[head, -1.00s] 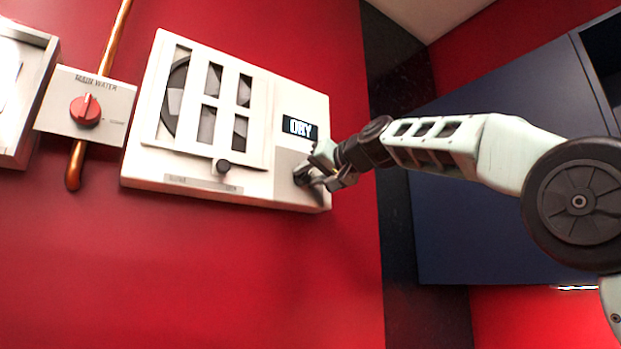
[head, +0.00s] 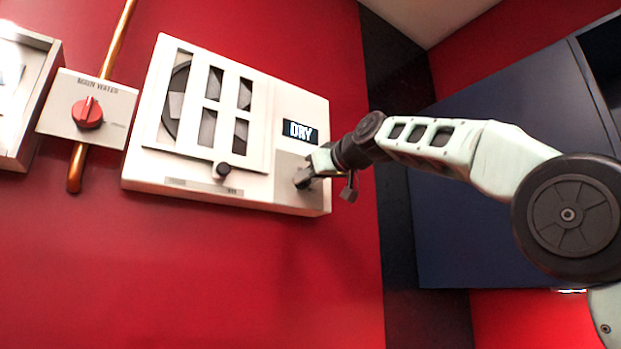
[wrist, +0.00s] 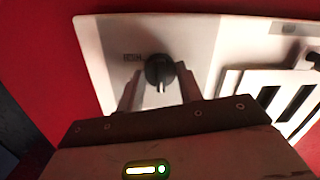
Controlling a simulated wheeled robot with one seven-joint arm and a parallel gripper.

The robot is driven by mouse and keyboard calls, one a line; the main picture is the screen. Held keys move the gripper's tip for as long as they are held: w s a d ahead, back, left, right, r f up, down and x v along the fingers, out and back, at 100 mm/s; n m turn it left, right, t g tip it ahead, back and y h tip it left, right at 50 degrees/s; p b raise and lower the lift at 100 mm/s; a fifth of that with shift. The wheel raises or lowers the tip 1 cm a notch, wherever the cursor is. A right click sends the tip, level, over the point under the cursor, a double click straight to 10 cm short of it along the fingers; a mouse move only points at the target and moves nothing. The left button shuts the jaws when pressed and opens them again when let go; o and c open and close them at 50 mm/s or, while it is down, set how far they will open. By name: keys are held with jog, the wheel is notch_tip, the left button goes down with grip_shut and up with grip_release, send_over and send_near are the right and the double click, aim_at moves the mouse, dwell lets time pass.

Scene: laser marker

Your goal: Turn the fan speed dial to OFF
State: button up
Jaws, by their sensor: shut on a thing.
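The fan unit is a white wall box (head: 145,175) with a slatted vent and a small display (head: 299,131) reading DRY. Its black round dial (head: 302,178) is on a grey panel at the box's lower right. In the wrist view the dial (wrist: 157,67) carries a light pointer mark toward the picture's bottom, with small blurred lettering to its left. My gripper (wrist: 159,86) is shut on the dial, one finger at each side. In the head view my gripper (head: 318,177) is at the box's right end and partly covers the dial.
A black slider knob (head: 223,170) sits below the vent. A red main water valve (head: 88,113) on a copper pipe is further left. A dark blue cabinet (head: 480,230) stands right of the box. The red wall below is clear.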

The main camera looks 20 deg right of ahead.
dwell(0.4)
jog(key=o, duration=1)
jog(key=b+v, duration=0.6)
jog(key=v, duration=1.1)
jog(key=shift+s+b, duration=0.2)
jog(key=shift+b, duration=0.15)
jog(key=shift+d+f, duration=0.1)
jog(key=shift+f, duration=0.05)
